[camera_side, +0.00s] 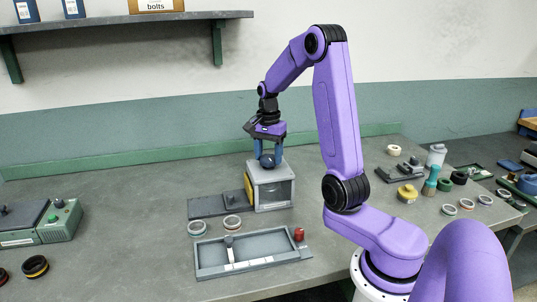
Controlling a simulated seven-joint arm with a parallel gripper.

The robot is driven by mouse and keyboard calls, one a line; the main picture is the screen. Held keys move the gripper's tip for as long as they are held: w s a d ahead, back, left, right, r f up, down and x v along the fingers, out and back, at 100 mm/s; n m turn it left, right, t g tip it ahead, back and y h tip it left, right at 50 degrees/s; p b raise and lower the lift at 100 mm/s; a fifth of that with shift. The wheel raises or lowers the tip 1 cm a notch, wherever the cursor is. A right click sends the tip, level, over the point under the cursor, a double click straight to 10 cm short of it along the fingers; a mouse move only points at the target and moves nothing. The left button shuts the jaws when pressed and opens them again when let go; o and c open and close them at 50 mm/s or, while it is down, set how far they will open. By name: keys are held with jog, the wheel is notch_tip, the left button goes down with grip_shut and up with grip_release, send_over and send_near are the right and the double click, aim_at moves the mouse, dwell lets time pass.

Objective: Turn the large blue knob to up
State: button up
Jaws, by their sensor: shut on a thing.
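The large blue knob (267,161) is a dark blue round knob on top of a grey box-shaped machine (272,191) with a clear front and a yellow side. My gripper (268,150) points straight down over the machine, with its blue fingers on either side of the knob. It is shut on the knob. The fingers hide part of the knob, and which way it points is too small to tell.
A grey tray with a slider (240,251) and a red knob (299,234) lies in front. A green and grey device (60,220) stands at left. Several rings, jars and a yellow part (407,193) lie at right.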

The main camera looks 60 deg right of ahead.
jog(key=n, duration=0.4)
jog(key=shift+r+n, duration=0.1)
jog(key=shift+n, duration=0.2)
jog(key=n, duration=0.3)
jog(key=shift+n, duration=0.4)
jog(key=n, duration=1.3)
jog(key=shift+n, duration=0.3)
jog(key=n, duration=0.9)
jog(key=shift+n, duration=2)
